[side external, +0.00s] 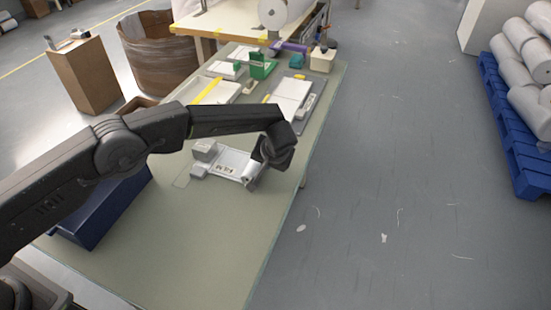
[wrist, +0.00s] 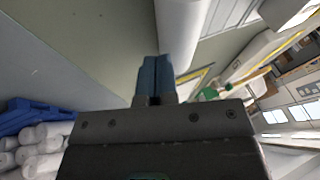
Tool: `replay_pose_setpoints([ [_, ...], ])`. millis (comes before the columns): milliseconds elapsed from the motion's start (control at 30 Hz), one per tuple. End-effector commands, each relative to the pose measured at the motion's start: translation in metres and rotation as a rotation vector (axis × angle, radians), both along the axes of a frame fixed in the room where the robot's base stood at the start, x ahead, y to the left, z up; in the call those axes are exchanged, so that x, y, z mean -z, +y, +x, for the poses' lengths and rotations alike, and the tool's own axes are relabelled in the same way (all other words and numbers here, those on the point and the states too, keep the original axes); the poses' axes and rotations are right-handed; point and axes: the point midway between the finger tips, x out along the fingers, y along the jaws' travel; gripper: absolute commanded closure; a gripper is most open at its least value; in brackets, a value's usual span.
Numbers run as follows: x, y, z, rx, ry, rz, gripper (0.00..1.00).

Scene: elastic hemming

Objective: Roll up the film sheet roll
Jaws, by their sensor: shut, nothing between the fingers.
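My gripper (side external: 251,184) is low over the green table, at the right edge of a small pale tray-like fixture (side external: 232,162). In the wrist view its two blue fingers (wrist: 153,80) are together, with nothing seen between them. A smooth white cylinder (wrist: 180,32), which looks like the film roll, lies just beyond the fingertips in the wrist view. I cannot tell whether they touch it. In the side view my wrist hides part of this spot, and no loose film edge can be made out.
The green table (side external: 200,245) is bare in front. White flat trays (side external: 288,98) and a green holder (side external: 262,66) stand farther back. A dark blue box (side external: 95,215) sits at the left. White rolls on a blue pallet (side external: 510,120) are off to the right.

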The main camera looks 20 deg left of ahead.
Motion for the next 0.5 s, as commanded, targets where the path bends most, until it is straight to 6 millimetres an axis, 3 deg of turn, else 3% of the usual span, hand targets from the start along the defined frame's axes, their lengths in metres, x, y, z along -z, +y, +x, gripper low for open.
replay_pose_setpoints([
  [500,0.0026,0.0070,-0.0001,0.000,0.000,0.000,1.00],
])
